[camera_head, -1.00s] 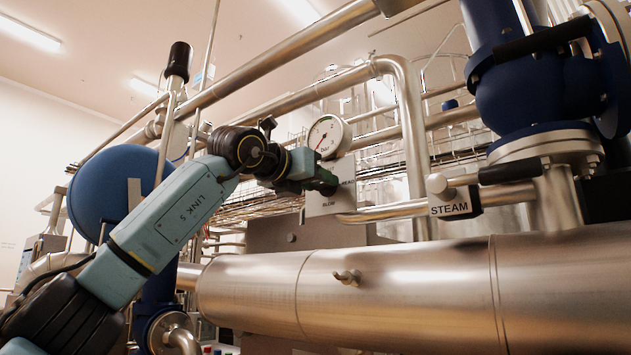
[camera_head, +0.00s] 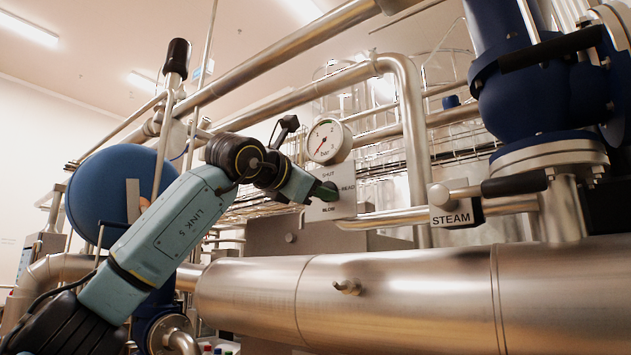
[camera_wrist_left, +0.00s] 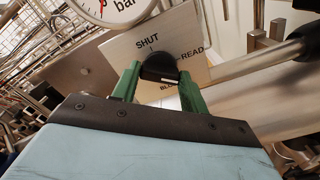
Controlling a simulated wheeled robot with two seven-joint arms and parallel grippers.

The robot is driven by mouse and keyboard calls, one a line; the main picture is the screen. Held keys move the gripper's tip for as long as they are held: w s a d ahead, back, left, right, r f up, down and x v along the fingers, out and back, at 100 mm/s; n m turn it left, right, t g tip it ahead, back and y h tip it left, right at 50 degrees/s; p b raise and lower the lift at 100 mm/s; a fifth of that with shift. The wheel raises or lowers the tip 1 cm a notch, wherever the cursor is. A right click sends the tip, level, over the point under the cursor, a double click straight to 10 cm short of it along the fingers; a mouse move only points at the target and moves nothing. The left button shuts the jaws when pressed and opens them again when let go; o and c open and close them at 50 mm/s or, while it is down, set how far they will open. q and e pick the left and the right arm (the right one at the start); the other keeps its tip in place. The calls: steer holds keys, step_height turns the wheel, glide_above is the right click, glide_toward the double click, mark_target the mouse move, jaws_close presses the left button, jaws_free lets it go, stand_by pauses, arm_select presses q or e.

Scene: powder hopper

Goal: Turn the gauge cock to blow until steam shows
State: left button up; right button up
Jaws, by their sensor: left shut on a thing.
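The gauge cock has a dark knob (camera_wrist_left: 158,68) on a pale plate marked SHUT, READ and BLOW (camera_head: 322,210). In the left wrist view the plate (camera_wrist_left: 125,52) looks tilted, and the two green fingers of my left gripper (camera_wrist_left: 160,80) are closed on either side of the knob. A short white mark shows on the knob's near side; I cannot tell for sure which word it points to. In the head view my left gripper (camera_head: 324,191) reaches the plate from the left and hides the knob. My right gripper is not in view.
A round dial gauge (camera_head: 327,141) marked bar sits just above the plate, its red needle to the lower left. A STEAM label (camera_head: 451,217) hangs by a pipe to the right. A large steel cylinder (camera_head: 400,295) runs below. A blue valve body (camera_head: 540,85) stands at right.

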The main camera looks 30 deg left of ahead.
arm_select(q)
steer(key=m+p, duration=0.2)
steer(key=m, duration=0.3)
steer(key=shift+r+m+p, duration=0.1)
steer(key=shift+m+p, duration=0.2)
steer(key=m+p, duration=0.3)
steer(key=m, duration=0.3)
steer(key=shift+f+m, duration=0.2)
steer(key=shift+m, duration=0.1)
steer(key=o, duration=1)
steer(key=shift+s, duration=0.1)
